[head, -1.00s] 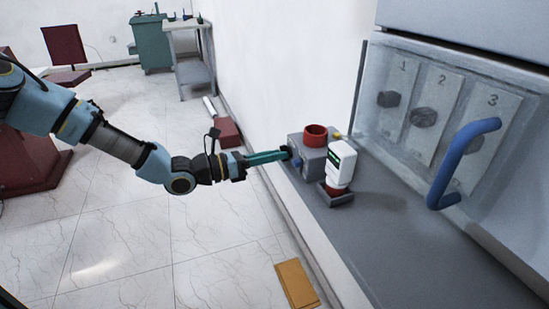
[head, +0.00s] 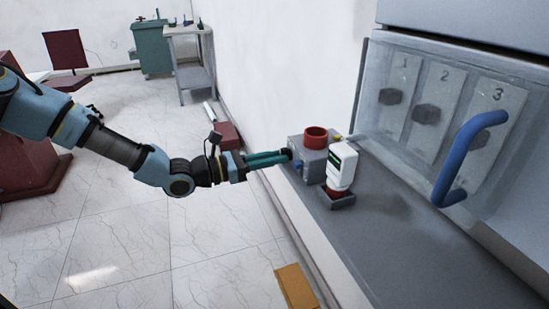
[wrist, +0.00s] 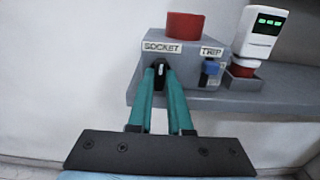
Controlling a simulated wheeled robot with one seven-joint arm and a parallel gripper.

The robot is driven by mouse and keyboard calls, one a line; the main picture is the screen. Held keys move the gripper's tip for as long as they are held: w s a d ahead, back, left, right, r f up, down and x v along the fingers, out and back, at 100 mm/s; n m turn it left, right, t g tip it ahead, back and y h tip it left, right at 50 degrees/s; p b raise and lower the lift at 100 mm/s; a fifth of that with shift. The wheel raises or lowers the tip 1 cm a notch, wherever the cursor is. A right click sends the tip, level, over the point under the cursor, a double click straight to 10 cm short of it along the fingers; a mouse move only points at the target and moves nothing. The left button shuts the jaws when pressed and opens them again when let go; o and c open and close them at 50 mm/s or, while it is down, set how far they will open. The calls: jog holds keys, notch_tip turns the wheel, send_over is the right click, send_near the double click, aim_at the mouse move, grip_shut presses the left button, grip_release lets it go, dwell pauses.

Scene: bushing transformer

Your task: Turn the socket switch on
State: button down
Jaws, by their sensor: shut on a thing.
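The grey socket box (head: 313,172) stands on the shelf's left end, with a red round part (head: 316,137) on top. In the wrist view its front (wrist: 190,75) carries a SOCKET label (wrist: 161,48) and a TRIP label (wrist: 212,51). The dark socket switch (wrist: 160,69) sits just below the SOCKET label, with a pale upright mark on it. My gripper (wrist: 161,76) has its teal fingertips closed on the switch, one on each side. In the head view my gripper (head: 287,156) reaches the box's left face. The fingertips partly hide the switch.
A white device with a green display (head: 341,166) stands right of the box. A grey panel numbered 1 to 3 (head: 440,110) with a blue handle (head: 455,160) rises behind the shelf (head: 400,225). A yellow block (head: 297,286) lies on the floor. The floor left of the shelf is open.

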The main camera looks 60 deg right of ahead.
jog(key=c, duration=1.1)
grip_release()
jog(key=shift+w+a, duration=0.1)
jog(key=b+v, duration=0.2)
jog(key=v, duration=0.8)
jog(key=shift+w+a, duration=0.15)
jog(key=shift+a, duration=0.1)
